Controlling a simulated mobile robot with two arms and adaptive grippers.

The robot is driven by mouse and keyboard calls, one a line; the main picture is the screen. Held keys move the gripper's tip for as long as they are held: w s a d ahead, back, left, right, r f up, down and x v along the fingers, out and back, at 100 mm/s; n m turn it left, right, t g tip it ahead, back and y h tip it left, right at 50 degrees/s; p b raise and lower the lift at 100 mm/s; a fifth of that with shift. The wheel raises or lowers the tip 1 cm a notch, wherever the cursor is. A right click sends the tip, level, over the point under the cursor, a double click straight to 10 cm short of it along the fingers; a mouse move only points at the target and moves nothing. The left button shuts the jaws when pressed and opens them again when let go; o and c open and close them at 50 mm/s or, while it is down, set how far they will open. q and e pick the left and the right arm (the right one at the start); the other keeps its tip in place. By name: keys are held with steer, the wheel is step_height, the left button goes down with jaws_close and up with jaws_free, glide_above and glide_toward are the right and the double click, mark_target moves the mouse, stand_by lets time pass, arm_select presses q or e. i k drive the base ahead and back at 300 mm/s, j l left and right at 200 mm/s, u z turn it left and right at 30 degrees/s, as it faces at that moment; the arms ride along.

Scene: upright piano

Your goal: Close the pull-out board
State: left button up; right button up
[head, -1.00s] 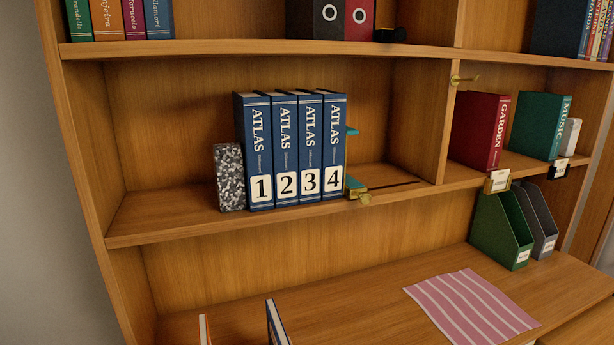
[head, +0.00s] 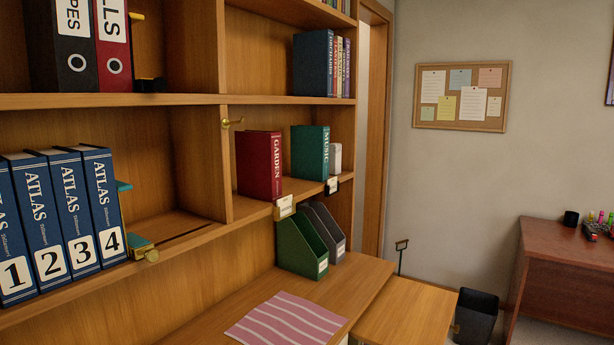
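A flat wooden board (head: 408,312), which looks like the pull-out board, juts out at the right end of the bookcase's desk surface (head: 362,273) in the head view. It seems to lie slightly lower than that surface. Its near part is cut off by the bottom edge of the picture, and I cannot tell how far it is pulled out. Neither of my grippers is in view.
A pink striped cloth (head: 287,320) lies on the desk surface, in front of green (head: 297,250) and grey (head: 325,234) file holders. A dark bin (head: 476,316) stands right of the board. A reddish desk (head: 565,265) is farther right; floor shows between.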

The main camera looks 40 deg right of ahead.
mark_target(404, 312)
steer(key=z, duration=1.05)
steer(key=l+z, duration=0.65)
steer(key=z, duration=0.15)
